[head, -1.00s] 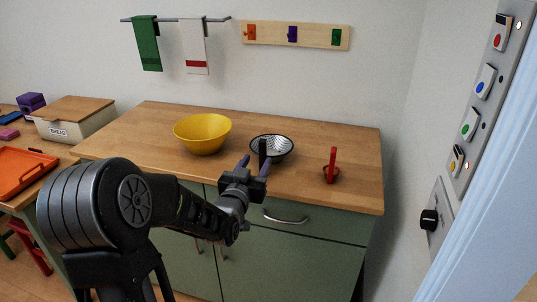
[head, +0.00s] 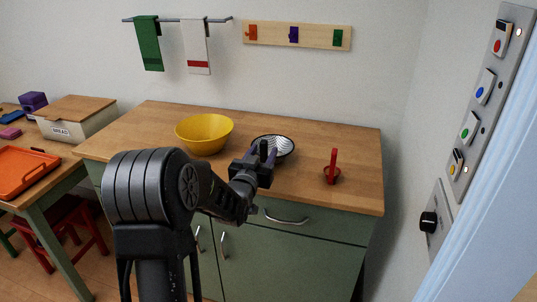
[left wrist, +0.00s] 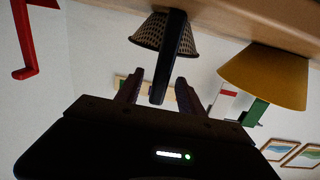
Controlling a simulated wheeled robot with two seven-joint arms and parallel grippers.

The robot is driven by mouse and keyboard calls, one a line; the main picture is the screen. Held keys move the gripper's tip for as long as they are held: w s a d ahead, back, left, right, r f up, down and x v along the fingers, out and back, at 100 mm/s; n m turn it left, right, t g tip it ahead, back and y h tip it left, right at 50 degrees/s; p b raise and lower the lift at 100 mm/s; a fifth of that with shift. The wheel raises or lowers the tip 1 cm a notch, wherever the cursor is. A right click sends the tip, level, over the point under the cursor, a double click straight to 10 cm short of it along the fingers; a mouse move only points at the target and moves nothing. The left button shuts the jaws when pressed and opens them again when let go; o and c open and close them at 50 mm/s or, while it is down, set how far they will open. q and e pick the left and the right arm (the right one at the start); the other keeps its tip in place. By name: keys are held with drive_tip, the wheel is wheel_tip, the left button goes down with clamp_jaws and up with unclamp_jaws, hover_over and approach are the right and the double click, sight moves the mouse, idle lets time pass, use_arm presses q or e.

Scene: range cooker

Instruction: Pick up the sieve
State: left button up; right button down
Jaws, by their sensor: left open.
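The sieve (head: 284,144) is a dark-rimmed, perforated bowl on the wooden worktop, right of the yellow bowl. Its black handle points toward my arm. In the left wrist view, which is upside down, the sieve (left wrist: 150,32) shows with its handle (left wrist: 168,62) reaching between my fingers. My left gripper (head: 262,153) is open, with its purple fingers on either side of the handle. It also shows in the left wrist view (left wrist: 160,88), with a gap visible between the fingers and the handle. My right gripper is not in view.
The yellow bowl (head: 204,134) stands left of the sieve. A wall with towels and a hook rack (head: 297,36) rises behind.

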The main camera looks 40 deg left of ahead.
use_arm(q)
drive_tip(key=shift+x, duration=0.9)
clamp_jaws()
idle(0.4)
